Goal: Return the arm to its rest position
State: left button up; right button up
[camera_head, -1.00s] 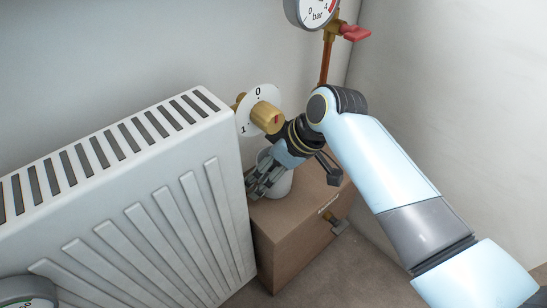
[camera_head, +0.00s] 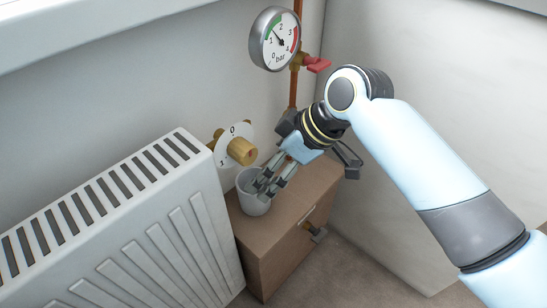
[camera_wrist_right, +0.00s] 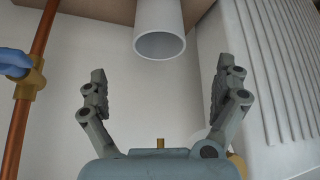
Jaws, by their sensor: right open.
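My right gripper (camera_head: 268,186) comes in from the right in the head view. Its jaws are open and empty, pointing down and left. Its fingertips overlap the white cup (camera_head: 247,203) in the picture; I cannot tell the exact gap there. In the right wrist view, the gripper (camera_wrist_right: 164,84) has its two fingers spread wide, with nothing between them. The cup (camera_wrist_right: 160,46) shows beyond the fingertips, apart from them. My left gripper is not in view.
The cup stands on a brown cabinet (camera_head: 277,262). A white radiator (camera_head: 190,235) is left of it. A brass knob (camera_head: 242,151), a pressure gauge (camera_head: 275,39) and a copper pipe with a red lever (camera_head: 317,65) are close by on the wall.

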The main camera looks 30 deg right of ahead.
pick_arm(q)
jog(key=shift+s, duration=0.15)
pick_arm(e)
jog(key=shift+s, duration=0.1)
jog(key=s+d+f+m+g+h+p, duration=0.1)
jog(key=s+d+f+m+g+p, duration=0.2)
jog(key=s+f, duration=0.6)
jog(key=s+d+f+m+g+h+p, duration=0.1)
jog(key=s+d+f+h+p, duration=0.15)
jog(key=s+f+p, duration=0.45)
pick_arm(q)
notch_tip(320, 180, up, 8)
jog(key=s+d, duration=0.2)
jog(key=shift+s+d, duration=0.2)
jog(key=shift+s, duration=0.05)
pick_arm(e)
jog(key=s+d+f+m, duration=0.1)
jog(key=s+d+f, duration=0.1)
jog(key=s, duration=0.7)
jog(key=s+d+f+m+h, duration=0.1)
jog(key=s+f, duration=0.3)
jog(key=s, duration=0.5)
jog(key=s+d+f+m+h, duration=0.1)
jog(key=s+d+f, duration=0.3)
jog(key=s, duration=0.5)
jog(key=shift+m+g, duration=0.3)
jog(key=shift+m, duration=0.2)
jog(key=shift+s+d+f, duration=0.1)
